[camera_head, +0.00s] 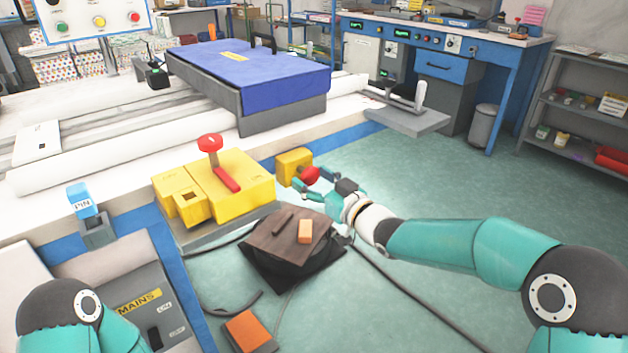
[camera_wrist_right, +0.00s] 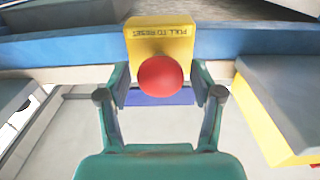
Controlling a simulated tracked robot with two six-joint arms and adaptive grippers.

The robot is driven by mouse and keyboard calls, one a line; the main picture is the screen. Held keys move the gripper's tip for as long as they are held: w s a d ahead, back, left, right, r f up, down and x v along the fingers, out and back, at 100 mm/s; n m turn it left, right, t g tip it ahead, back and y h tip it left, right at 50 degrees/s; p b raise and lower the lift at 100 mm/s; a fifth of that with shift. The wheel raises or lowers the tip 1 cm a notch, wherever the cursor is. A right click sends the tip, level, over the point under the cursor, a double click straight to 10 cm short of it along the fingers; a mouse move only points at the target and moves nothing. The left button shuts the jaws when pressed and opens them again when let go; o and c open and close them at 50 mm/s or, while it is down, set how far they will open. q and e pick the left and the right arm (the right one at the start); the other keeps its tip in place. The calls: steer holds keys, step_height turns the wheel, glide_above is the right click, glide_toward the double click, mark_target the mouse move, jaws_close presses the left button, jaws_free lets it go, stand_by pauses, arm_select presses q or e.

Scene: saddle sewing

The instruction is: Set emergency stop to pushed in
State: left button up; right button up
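The emergency stop is a red mushroom button (camera_head: 310,175) on a small yellow box (camera_head: 294,166) fixed at the edge of the workbench. My right gripper (camera_head: 312,183) is at the button. In the right wrist view, the red button (camera_wrist_right: 160,77) sits between the two fingers of my right gripper (camera_wrist_right: 160,98), which are apart, one on each side. The yellow box (camera_wrist_right: 160,38) behind it reads "PULL TO RESET". I cannot tell whether the fingers touch the button or whether it is in or out. My left arm shows at the lower left; its gripper is out of view.
A larger yellow box (camera_head: 243,176) with a red lever (camera_head: 226,179) stands left of the stop. A blue-topped case (camera_head: 250,72) lies on the bench. The floor at right is clear.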

jaws_close()
steer(key=shift+w+a, duration=0.35)
steer(key=shift+w, duration=0.15)
steer(key=shift+r, duration=0.1)
steer(key=shift+o, duration=1.5)
jaws_free()
steer(key=v, duration=1.2)
